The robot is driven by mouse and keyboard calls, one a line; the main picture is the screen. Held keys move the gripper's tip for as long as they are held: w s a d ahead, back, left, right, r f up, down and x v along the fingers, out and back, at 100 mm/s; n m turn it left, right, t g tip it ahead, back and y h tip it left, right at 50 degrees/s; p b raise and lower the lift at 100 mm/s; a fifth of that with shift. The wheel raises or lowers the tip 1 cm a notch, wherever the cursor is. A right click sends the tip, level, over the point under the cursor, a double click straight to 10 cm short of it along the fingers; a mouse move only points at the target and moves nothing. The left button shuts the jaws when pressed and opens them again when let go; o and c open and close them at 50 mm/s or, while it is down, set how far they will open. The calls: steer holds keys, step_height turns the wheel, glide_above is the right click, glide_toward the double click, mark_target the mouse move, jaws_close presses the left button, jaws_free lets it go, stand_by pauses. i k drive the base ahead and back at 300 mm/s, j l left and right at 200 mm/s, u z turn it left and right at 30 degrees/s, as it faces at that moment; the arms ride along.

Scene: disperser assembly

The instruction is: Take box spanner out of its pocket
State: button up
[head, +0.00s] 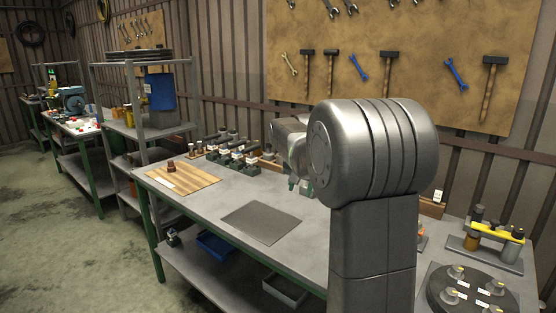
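I cannot pick out the box spanner or its pocket for certain in the head view. A row of dark holders with small parts (237,157) stands along the back of the workbench (225,190), left of my arm. My arm covers the back middle of the bench. My gripper (298,185) is mostly hidden at the left edge of my arm, low over the back of the bench. Its fingers are too small and covered to tell whether they are open or hold anything.
A dark mat (261,222) lies bare at the front of the bench. A wooden board (183,180) with a small brown block is at the left. A round dark tray (473,291) and a yellow-topped stand (495,232) are at the right. Hammers and spanners hang on a wall board (410,75).

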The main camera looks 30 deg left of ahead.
mark_target(251, 159)
steer(key=i+j+z, duration=0.2)
steer(key=j+z, duration=0.15)
steer(key=j, duration=0.6)
steer(key=j+z, duration=0.4)
steer(key=j, duration=2.6)
steer(key=i+z, duration=0.05)
steer(key=i, duration=0.05)
